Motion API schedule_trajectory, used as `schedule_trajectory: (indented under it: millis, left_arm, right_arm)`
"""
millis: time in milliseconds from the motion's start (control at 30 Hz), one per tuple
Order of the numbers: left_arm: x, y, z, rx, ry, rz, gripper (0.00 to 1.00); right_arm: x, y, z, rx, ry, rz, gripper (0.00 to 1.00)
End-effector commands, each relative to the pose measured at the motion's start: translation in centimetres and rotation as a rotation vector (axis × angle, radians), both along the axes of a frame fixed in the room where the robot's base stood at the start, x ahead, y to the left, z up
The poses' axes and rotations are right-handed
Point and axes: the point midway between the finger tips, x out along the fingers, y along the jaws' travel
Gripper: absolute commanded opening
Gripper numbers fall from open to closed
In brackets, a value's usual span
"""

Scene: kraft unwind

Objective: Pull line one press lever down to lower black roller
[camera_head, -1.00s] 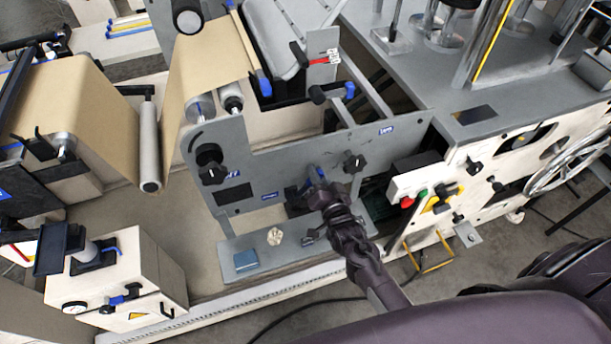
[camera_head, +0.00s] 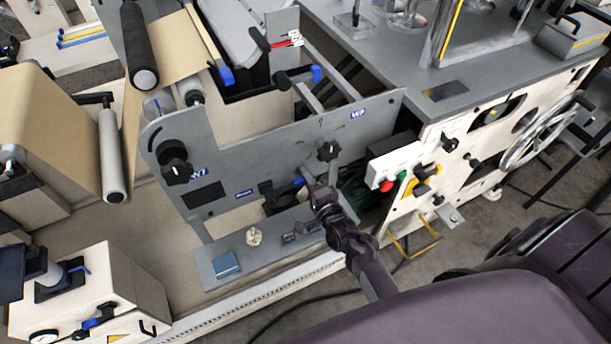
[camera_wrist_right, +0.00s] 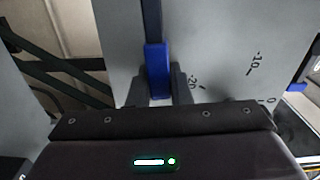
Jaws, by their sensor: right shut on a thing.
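The press lever's blue grip (camera_head: 298,182) is low on the grey side plate (camera_head: 240,155), beside a black bracket. My right gripper (camera_head: 306,186) is at the grip, its fingers partly hidden by the wrist. In the right wrist view the blue grip (camera_wrist_right: 157,70) sits between the dark fingers of my right gripper (camera_wrist_right: 158,88), which is shut on it. The black roller (camera_head: 138,40) with a pale end is at upper left, close above the paper web and the pale rollers. Whether it touches the paper is unclear. My left gripper is not in view.
Black knobs (camera_head: 175,163) stick out from the plate. A ledge below holds a blue block (camera_head: 226,265) and a small pale part (camera_head: 253,236). A control box (camera_head: 392,167) with red and green buttons stands right of my gripper. Scale marks (camera_wrist_right: 253,63) show beside the lever.

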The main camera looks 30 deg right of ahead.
Motion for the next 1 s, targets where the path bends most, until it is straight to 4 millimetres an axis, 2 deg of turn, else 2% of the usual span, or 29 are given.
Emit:
schedule_trajectory:
  millis: [200, 733, 767, 800, 900, 1000]
  left_arm:
    - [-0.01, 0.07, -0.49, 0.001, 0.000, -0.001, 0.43]
    - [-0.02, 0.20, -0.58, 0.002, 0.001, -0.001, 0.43]
    - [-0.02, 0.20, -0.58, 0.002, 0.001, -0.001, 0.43]
    - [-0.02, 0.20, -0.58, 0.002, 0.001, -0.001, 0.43]
    - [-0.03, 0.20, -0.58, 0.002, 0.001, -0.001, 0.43]
    - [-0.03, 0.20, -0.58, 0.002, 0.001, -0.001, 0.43]
  right_arm:
    - [-0.01, -0.06, -0.94, 0.071, 0.002, -0.001, 0.00]
    - [-0.06, 0.01, -1.23, 0.098, 0.005, 0.000, 0.00]
    - [-0.07, 0.01, -1.24, 0.098, 0.005, 0.000, 0.20]
    - [-0.07, 0.01, -1.24, 0.098, 0.005, 0.000, 0.25]
    - [-0.05, 0.01, -1.20, 0.097, 0.004, 0.000, 0.38]
    - [-0.03, 0.00, -1.15, 0.096, 0.003, 0.000, 0.40]
